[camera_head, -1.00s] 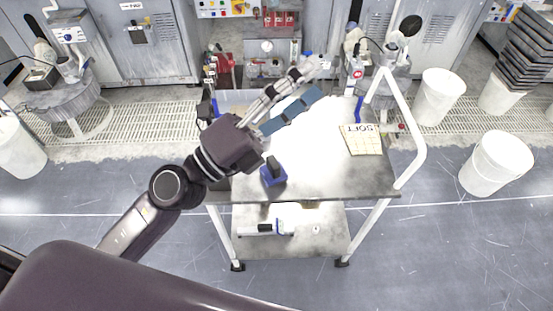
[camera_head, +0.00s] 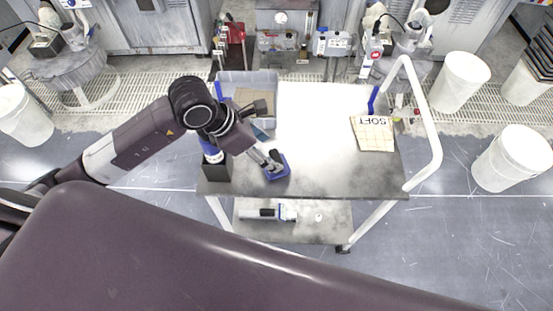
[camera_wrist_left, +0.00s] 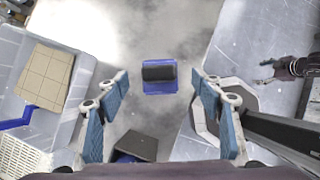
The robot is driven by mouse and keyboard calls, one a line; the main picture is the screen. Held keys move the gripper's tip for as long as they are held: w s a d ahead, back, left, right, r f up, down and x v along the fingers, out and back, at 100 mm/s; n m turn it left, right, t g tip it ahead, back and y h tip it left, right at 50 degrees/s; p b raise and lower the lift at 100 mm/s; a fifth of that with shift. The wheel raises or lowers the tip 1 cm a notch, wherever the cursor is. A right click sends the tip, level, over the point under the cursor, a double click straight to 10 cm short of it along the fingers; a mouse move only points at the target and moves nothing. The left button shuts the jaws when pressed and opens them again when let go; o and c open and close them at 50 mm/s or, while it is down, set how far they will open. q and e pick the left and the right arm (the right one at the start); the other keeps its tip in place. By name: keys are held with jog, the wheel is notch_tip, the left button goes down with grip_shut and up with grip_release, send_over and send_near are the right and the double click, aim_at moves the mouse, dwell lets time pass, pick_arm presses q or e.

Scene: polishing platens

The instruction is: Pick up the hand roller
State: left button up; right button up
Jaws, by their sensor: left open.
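A small blue piece with a black, rounded top, which looks like the hand roller (camera_head: 279,171), sits on the metal cart top near its front left. In the left wrist view the hand roller (camera_wrist_left: 160,84) shows as a black bar on a blue base, ahead of the fingers and roughly centred between them. My left gripper (camera_head: 268,163) is right at it from above in the head view, partly covering it. In the left wrist view my left gripper (camera_wrist_left: 160,110) is open, with blue-padded fingers wide apart and nothing between them. My right gripper is not seen.
A grey bin (camera_head: 228,77) with tan pads stands at the cart's back left. A dark box (camera_head: 217,172) with a bottle is left of the roller. A tan pad marked SOFT (camera_head: 373,134) lies right. The cart's white handle (camera_head: 425,120) rises at right. The middle top is clear.

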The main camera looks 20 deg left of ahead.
aim_at(276, 156)
pick_arm(q)
jog(key=shift+w+d+f, duration=0.1)
jog(key=shift+d+f, duration=0.1)
jog(key=shift+f, duration=0.15)
jog(key=p+x, duration=0.2)
jog(key=x, duration=0.1)
jog(key=shift+a+f, duration=0.1)
jog(key=shift+f, duration=0.2)
jog(key=shift+w+d+f, duration=0.2)
jog(key=shift+f, duration=0.35)
jog(key=shift+r, duration=0.1)
grip_shut()
jog(key=shift+w, duration=0.1)
jog(key=shift+r, duration=0.1)
jog(key=shift+r, duration=0.55)
notch_tip(276, 156, up, 19)
jog(key=b, duration=0.3)
jog(key=shift+f, duration=0.2)
